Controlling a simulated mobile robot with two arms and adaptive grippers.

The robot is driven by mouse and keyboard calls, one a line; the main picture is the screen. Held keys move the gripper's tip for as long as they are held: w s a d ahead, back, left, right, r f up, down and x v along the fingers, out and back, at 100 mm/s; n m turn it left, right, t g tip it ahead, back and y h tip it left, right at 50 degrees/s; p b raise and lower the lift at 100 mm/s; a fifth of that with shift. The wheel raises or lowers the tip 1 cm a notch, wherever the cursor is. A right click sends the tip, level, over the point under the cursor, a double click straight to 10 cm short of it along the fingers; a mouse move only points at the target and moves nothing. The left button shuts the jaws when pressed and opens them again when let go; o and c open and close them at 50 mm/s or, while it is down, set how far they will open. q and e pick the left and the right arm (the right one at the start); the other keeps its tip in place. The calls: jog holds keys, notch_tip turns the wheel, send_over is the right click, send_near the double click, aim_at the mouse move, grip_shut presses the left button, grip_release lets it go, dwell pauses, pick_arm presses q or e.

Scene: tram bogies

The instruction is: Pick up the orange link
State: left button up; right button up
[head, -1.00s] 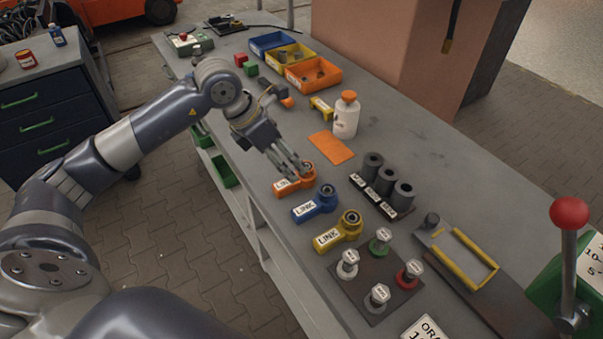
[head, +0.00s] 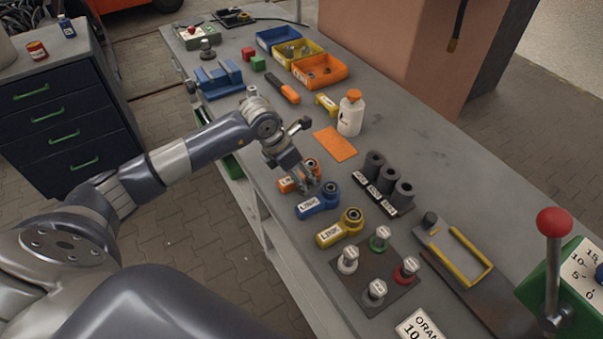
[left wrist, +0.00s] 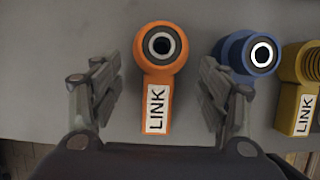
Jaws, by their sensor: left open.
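The orange link (left wrist: 160,85) lies flat on the bench, centred between the two open fingers of my left gripper (left wrist: 160,95) in the left wrist view. Its ring end points up in that view and its LINK label faces the camera. No contact with either finger shows. In the head view the orange link (head: 288,184) is partly hidden by my left gripper (head: 308,182), which points down over it. The blue link (head: 318,202) lies beside it, close to the right finger in the wrist view. My right gripper is not in view.
The yellow link (head: 338,230) lies past the blue one. Dark cylinders (head: 385,185) stand behind, and a plate with labelled pegs (head: 372,272) is nearer. An orange mat (head: 335,144) and a white bottle (head: 350,115) stand farther back. The bench's front edge is close to the links.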

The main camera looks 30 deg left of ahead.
pick_arm(q)
jog(key=shift+f, duration=0.15)
jog(key=shift+c, duration=0.3)
jog(key=c, duration=1.4)
jog(key=shift+w, duration=0.1)
jog(key=shift+c, duration=0.9)
jog(key=shift+r, duration=0.2)
